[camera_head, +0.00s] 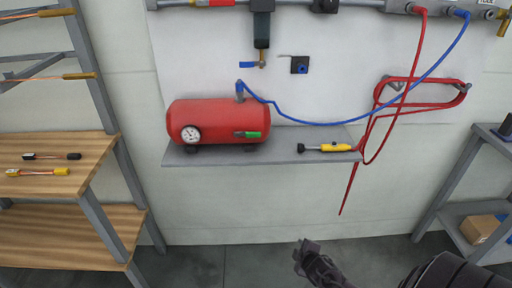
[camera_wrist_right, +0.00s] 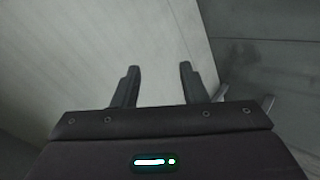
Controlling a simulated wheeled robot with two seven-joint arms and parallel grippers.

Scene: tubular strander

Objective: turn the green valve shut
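A green valve handle (camera_head: 250,134) sits on the lower right front of a red air tank (camera_head: 205,120), to the right of its round gauge (camera_head: 190,134). The handle lies roughly level. My right gripper (camera_head: 303,246) is low in the head view, below and to the right of the tank and well apart from it. In the right wrist view my right gripper (camera_wrist_right: 158,70) has its two fingers spread with nothing between them, facing the pale wall. The valve does not show in that view. My left gripper is not in view.
The tank stands on a grey shelf (camera_head: 280,158) with a yellow tool (camera_head: 330,148) at its right. A blue hose (camera_head: 310,123) and a red hose (camera_head: 403,90) hang across the wall panel. A wooden rack (camera_head: 60,220) stands left, a grey shelf unit (camera_head: 455,190) right.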

